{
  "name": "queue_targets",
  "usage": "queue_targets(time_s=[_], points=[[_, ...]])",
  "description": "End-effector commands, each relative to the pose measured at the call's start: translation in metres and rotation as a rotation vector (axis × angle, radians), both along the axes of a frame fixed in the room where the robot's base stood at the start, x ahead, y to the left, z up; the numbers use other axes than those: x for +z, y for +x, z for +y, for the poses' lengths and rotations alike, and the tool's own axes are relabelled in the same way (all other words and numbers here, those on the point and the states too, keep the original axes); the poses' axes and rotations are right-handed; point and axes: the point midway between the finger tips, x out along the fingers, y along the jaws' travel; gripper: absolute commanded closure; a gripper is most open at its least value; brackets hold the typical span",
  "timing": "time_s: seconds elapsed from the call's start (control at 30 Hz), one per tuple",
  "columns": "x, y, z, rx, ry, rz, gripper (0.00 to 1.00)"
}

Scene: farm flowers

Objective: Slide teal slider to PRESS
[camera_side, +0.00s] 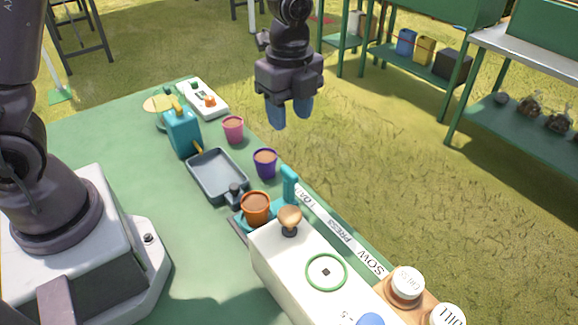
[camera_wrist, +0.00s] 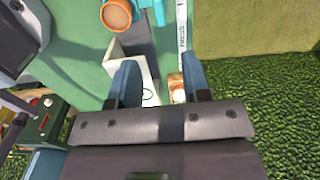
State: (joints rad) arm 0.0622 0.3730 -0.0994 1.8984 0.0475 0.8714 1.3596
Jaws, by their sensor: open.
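The teal slider (camera_side: 289,184) has an upright teal tab beside the label strip (camera_side: 338,232), at the LOAD end. Its teal base holds a terracotta pot (camera_side: 256,208). The word PRESS is farther along the strip, then SOW. My gripper (camera_side: 290,112) hangs in the air above and beyond the slider in the side view, apart from it, with its blue fingers open and empty. In the wrist view the slider (camera_wrist: 158,12), pot (camera_wrist: 117,16) and strip (camera_wrist: 182,42) show at the top, beyond my open fingers (camera_wrist: 158,82).
A white machine box (camera_side: 285,255) with a wooden knob (camera_side: 290,218) stands next to the pot. A grey tray (camera_side: 217,174), purple cup (camera_side: 265,162), pink cup (camera_side: 233,128) and teal can (camera_side: 182,132) stand on the green table. White jars (camera_side: 406,285) stand at the near right.

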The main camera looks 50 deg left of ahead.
Motion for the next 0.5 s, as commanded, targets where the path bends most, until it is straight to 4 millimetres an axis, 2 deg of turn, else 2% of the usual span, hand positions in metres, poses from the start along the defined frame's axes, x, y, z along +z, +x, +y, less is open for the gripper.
queue_targets(time_s=[0.17, 0.5], points=[[-0.012, -0.001, 0.0, -0.031, 0.0, 0.004, 0.56], [-0.08, -0.002, 0.0, -0.028, 0.001, 0.007, 0.56]])
